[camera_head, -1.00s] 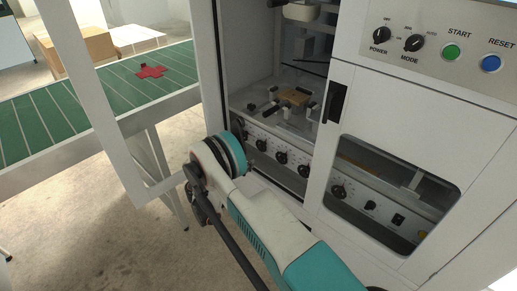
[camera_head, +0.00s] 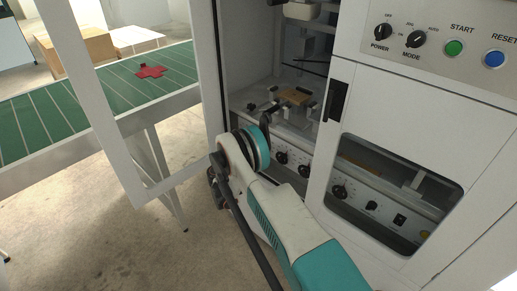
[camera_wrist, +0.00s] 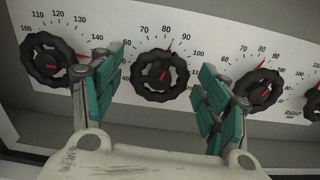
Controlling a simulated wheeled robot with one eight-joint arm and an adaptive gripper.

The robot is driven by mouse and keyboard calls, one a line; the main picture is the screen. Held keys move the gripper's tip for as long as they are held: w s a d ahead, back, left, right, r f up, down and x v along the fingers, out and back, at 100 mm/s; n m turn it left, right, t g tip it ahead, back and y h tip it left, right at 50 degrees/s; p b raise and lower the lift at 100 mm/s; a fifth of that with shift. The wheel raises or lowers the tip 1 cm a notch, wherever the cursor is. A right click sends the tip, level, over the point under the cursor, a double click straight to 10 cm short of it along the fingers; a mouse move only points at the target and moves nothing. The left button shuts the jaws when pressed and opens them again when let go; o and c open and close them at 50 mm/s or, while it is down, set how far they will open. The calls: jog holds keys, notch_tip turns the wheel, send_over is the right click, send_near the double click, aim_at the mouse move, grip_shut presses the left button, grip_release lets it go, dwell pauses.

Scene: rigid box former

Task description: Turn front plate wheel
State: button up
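Black scalloped hand wheels with numbered dials sit in a row on a white panel. In the wrist view a middle wheel (camera_wrist: 160,76) has its red pointer between 80 and 90. A left wheel (camera_wrist: 54,62) and a right wheel (camera_wrist: 258,88) flank it. I cannot read which wheel is labelled front plate. My gripper (camera_wrist: 162,62) is open, its teal-padded fingers on either side of the middle wheel, with no visible contact. In the head view two wheels show, one here (camera_head: 281,157) and another (camera_head: 304,171); my arm hides the others and most of my gripper.
A metal fixture with a brown piece (camera_head: 293,97) lies above the wheel panel inside the cabinet. An open door frame (camera_head: 112,130) stands left of my arm. A closed windowed panel (camera_head: 350,110) is on the right. A green conveyor (camera_head: 100,95) lies beyond the door.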

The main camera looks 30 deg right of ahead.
jog(key=c, duration=0.9)
jog(key=shift+c, duration=0.2)
jog(key=shift+s+f+m, duration=0.1)
jog(key=shift+m, duration=7.4)
